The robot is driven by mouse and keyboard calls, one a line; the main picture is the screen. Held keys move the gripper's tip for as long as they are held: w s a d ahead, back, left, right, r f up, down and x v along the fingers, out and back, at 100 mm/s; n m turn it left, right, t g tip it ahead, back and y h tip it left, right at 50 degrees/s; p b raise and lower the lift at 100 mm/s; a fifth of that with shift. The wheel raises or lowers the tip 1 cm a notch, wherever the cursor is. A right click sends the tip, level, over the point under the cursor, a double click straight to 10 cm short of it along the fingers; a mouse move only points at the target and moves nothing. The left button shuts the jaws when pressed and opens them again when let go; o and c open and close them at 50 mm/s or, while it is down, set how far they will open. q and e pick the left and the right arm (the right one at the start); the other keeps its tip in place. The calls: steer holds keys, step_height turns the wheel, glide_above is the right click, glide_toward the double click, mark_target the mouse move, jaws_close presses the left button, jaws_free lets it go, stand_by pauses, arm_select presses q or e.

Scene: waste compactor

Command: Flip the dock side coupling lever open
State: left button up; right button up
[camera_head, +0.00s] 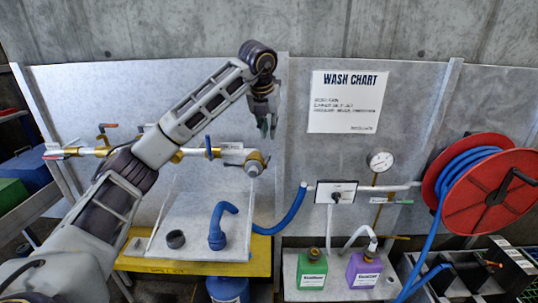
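My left gripper (267,127) hangs fingers down from my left arm, in front of the grey wall panel. Its fingertips look close together, but the small view does not settle whether it is open or shut. Below it, apart from the fingers, a grey round coupling (254,164) ends the wall pipe (192,153). No lever on this coupling can be made out clearly. My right gripper is not in view.
A yellow-edged bench (180,267) carries the board. Green (311,269) and purple (364,269) bottles stand lower right. A red hose reel (497,190) is at right. A wash chart (346,102) hangs above.

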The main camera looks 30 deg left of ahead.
mark_target(268, 161)
arm_select(q)
steer(key=shift+s+a+r, duration=0.15)
steer(key=shift+a+r, duration=0.2)
steer(key=shift+a, duration=0.2)
steer(key=shift+f, duration=0.1)
steer(key=x, duration=0.4)
steer(key=p+x, duration=0.1)
steer(key=x, duration=0.4)
steer(key=p+x, duration=0.1)
steer(key=x, duration=0.3)
steer(key=shift+a+f, duration=0.3)
steer(key=shift+c, duration=0.5)
jaws_close()
